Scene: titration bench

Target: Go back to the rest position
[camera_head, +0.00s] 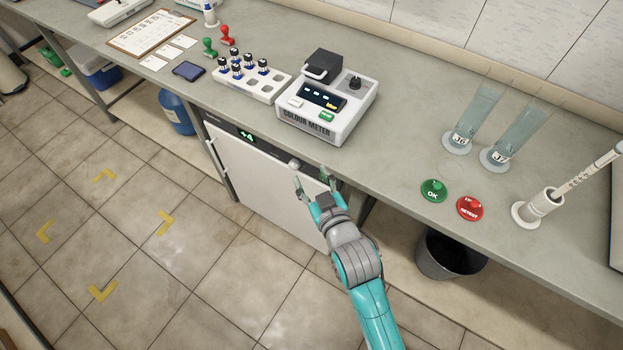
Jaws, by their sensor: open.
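My gripper (311,186) is open and empty, at the end of my teal and grey arm. In the picture it shows just in front of the bench edge, over the white cabinet under the bench. The colour meter (326,101), a white box with a dark lid and a small screen, stands on the bench beyond it. My gripper appears apart from the meter. How far my fingertips are from the cabinet front (265,182) I cannot tell.
A vial rack (265,89) stands left of the meter. Green OK (433,190) and red RETEST (470,208) buttons, two glass cylinders (475,115) (520,133) and a pipette stand (535,208) are to the right. A bin (450,257) is under the bench. The floor (190,265) at left is clear.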

